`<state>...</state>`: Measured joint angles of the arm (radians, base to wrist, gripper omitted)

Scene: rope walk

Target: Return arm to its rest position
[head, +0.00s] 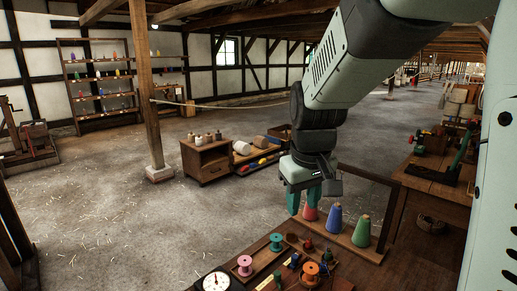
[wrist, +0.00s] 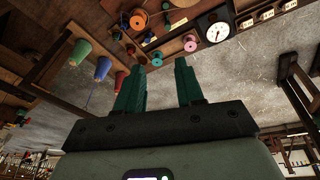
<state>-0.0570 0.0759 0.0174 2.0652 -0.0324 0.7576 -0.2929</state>
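My arm reaches down from the upper right in the head view. My gripper (head: 303,204) hangs at its end, above the far left end of a row of thread cones. Its two green fingers also show in the wrist view (wrist: 158,66), standing apart with nothing between them, so it is open and empty. In the head view the right finger overlaps the top of the red cone (head: 309,213). In the wrist view the red cone (wrist: 120,78) is partly hidden behind the left finger. I cannot tell how near the fingertips are to it.
A blue cone (head: 334,221) and a green cone (head: 361,231) stand right of the red one. Colored spools (head: 245,265) and a round dial (head: 215,282) are in front. A workbench (head: 437,177) is at right. Open floor (head: 130,225) lies at left.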

